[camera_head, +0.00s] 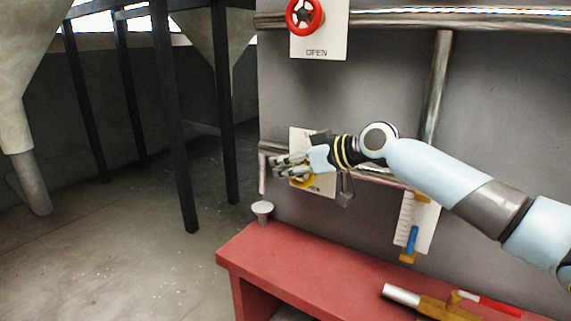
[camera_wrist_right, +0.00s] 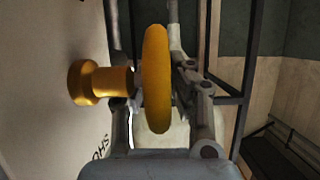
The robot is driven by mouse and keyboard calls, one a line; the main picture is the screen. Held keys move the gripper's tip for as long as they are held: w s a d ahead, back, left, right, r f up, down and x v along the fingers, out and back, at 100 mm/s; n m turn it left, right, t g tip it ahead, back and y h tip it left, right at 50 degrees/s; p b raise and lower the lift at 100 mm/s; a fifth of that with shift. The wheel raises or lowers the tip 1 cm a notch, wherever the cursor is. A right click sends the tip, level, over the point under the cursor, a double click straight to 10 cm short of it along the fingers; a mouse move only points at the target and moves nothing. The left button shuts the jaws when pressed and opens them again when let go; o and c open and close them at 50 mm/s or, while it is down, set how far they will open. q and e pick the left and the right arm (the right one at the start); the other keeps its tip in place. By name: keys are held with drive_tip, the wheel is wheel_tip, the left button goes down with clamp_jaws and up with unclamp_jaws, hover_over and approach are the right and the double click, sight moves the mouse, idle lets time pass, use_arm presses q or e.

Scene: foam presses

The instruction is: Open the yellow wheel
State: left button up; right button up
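The yellow wheel (camera_head: 301,180) is on a pale panel on the grey wall, partly hidden behind my right gripper (camera_head: 282,166). In the right wrist view, the wheel (camera_wrist_right: 157,80) appears edge-on, with its yellow hub (camera_wrist_right: 92,82) leading left to the pale panel. My right gripper (camera_wrist_right: 145,35) has one finger on each side of the wheel's rim. The fingers look spread, with a gap to the rim visible; whether either one touches it is not clear. My left gripper is not in view.
A red wheel (camera_head: 305,15) on an "OPEN" panel sits above. Metal pipes (camera_head: 434,90) run along the wall. A red bench (camera_head: 290,268) below carries a yellow tool with a silver end (camera_head: 402,295). A gauge with a blue part (camera_head: 411,240) hangs right. The floor at left is clear between dark posts.

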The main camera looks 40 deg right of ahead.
clamp_jaws()
